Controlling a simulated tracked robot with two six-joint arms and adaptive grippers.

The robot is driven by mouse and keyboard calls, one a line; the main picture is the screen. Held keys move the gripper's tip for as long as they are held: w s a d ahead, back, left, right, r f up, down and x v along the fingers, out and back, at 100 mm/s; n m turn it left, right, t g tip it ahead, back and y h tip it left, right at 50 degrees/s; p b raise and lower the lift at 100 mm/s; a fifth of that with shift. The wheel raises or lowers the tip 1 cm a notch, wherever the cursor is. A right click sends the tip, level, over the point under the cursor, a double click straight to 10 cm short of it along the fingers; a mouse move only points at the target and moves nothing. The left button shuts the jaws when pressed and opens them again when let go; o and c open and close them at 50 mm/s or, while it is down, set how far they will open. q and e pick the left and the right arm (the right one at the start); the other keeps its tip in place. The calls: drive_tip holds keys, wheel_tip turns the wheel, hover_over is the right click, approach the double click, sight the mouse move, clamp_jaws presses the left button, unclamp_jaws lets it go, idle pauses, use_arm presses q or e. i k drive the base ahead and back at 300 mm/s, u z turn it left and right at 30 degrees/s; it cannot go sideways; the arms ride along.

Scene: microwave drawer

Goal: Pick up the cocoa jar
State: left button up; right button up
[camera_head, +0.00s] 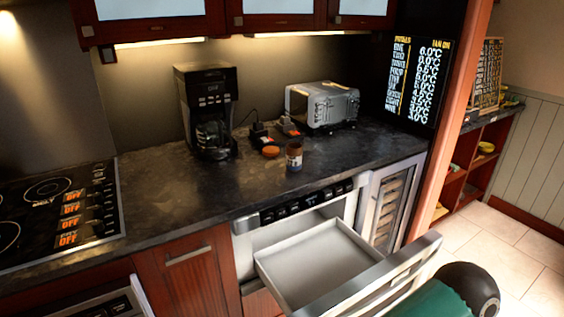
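A small jar (294,156) with a dark brown body and a bluish band stands upright on the dark countertop, behind the front edge above the open drawer. It looks like the cocoa jar, though its label is too small to read. An orange round lid-like thing (270,152) lies just left of it on the counter. Neither of my grippers shows in the head view, so whether they are open or shut is hidden. A green and black part at the bottom right looks like a link of my arm, well apart from the jar.
The microwave drawer (298,252) is pulled out, empty, below the jar. A black coffee maker (208,112) stands left of the jar, and a silver toaster oven (322,105) behind right. Small dark items sit behind the lid. The cooktop (45,215) is far left. Counter between is clear.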

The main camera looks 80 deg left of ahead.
sight(294, 150)
drive_tip(key=k, duration=1.9)
drive_tip(key=u, duration=1)
drive_tip(key=i, duration=1)
drive_tip(key=u, duration=0.1)
